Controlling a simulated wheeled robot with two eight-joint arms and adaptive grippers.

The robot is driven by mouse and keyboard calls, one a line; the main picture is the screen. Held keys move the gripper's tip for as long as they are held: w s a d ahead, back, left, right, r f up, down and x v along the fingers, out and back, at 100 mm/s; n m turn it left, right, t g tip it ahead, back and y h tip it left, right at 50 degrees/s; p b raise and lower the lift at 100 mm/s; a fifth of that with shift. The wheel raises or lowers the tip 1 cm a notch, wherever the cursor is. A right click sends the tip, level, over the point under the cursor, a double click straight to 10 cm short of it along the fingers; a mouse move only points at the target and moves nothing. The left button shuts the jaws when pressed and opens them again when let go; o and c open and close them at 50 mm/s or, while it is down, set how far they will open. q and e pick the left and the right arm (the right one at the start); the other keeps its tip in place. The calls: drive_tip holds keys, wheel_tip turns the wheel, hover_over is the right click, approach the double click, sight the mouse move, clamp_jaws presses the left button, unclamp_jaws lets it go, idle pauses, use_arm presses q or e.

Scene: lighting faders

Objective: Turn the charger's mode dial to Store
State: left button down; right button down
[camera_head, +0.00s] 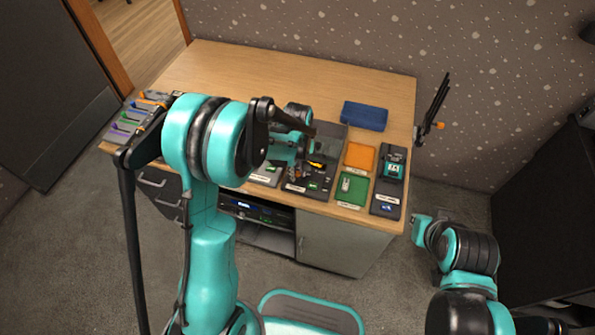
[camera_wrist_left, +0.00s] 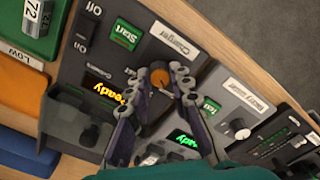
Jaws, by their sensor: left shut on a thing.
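The charger (camera_wrist_left: 130,60) is a dark panel with a white "Charger" label, a green Start button, a small Off switch and an orange lit display reading "Ready". Its round orange mode dial (camera_wrist_left: 158,77) sits low on the panel beside the label. My left gripper (camera_wrist_left: 161,75) is shut on the dial, one finger on each side of it. In the head view the charger (camera_head: 297,186) is partly covered by my left gripper. The Store mark and the dial's pointer cannot be made out.
Coloured faders (camera_head: 130,118) are at left. The back of the desk is clear.

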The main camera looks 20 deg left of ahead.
sight(297, 174)
use_arm(q)
drive_tip(key=c, duration=1.3)
unclamp_jaws()
drive_tip(key=shift+c, duration=0.2)
wheel_tip(297, 174, up, 12)
